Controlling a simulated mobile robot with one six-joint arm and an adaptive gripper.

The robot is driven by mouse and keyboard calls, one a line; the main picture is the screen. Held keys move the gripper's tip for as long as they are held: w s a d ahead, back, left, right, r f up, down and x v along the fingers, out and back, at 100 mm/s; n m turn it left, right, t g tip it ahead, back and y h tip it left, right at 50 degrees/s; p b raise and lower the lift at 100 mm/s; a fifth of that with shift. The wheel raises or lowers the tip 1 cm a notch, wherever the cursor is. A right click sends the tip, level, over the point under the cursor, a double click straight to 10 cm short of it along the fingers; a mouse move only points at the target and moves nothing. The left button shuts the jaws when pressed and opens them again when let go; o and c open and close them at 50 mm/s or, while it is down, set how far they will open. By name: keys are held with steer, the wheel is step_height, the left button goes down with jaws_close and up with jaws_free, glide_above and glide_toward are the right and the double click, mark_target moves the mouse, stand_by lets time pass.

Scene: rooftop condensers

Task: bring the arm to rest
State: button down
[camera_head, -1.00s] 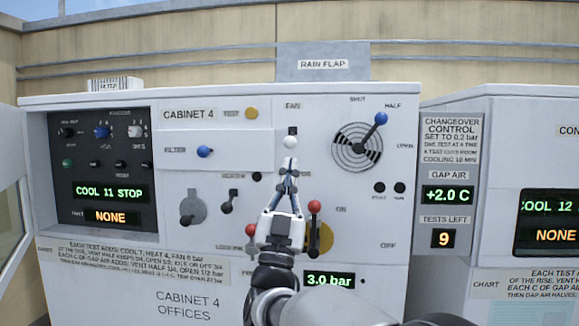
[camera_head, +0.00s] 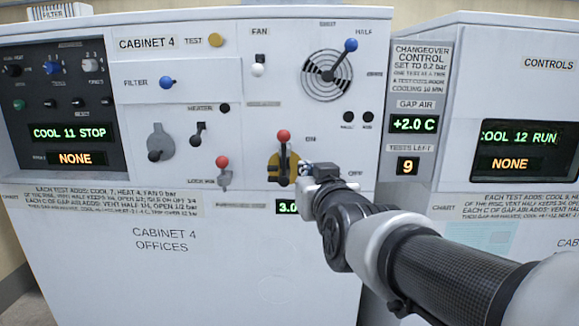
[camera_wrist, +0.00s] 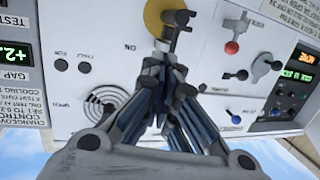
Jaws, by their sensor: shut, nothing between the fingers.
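My gripper (camera_head: 304,169) is shut and empty in front of Cabinet 4, just right of the yellow rotary switch (camera_head: 273,168) with its red-knobbed lever (camera_head: 283,136) pointing up. In the wrist view my gripper's fingers (camera_wrist: 163,60) come together in front of the yellow disc (camera_wrist: 155,14) and its dark handle. I cannot tell whether the fingertips touch the switch. My arm reaches in from the lower right of the head view and covers part of the pressure display (camera_head: 286,207).
Nearby on the panel are a smaller red-knobbed lever (camera_head: 222,163), a white fan switch (camera_head: 258,69) and the blue vent lever (camera_head: 351,45) towards HALF. The display (camera_head: 67,132) reads COOL 11 STOP. A second cabinet (camera_head: 520,90) stands to the right, showing COOL 12 RUN.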

steer(key=s+d+f+g+h, duration=0.1)
steer(key=s+d+f+g, duration=0.2)
steer(key=s+f, duration=0.4)
steer(key=s+d+f+m+g+h, duration=0.1)
steer(key=s+d+f+g, duration=0.3)
steer(key=s+f, duration=0.4)
steer(key=s+d+f+m+g, duration=0.1)
steer(key=s+d+f+g, duration=0.2)
steer(key=s+f, duration=0.4)
steer(key=s+g, duration=0.1)
steer(key=s, duration=0.8)
steer(key=shift+s+d+f+g+h, duration=0.2)
steer(key=shift+s+d+g+h, duration=0.1)
steer(key=shift+d+g+h, duration=0.1)
steer(key=c, duration=2.4)
jaws_free()
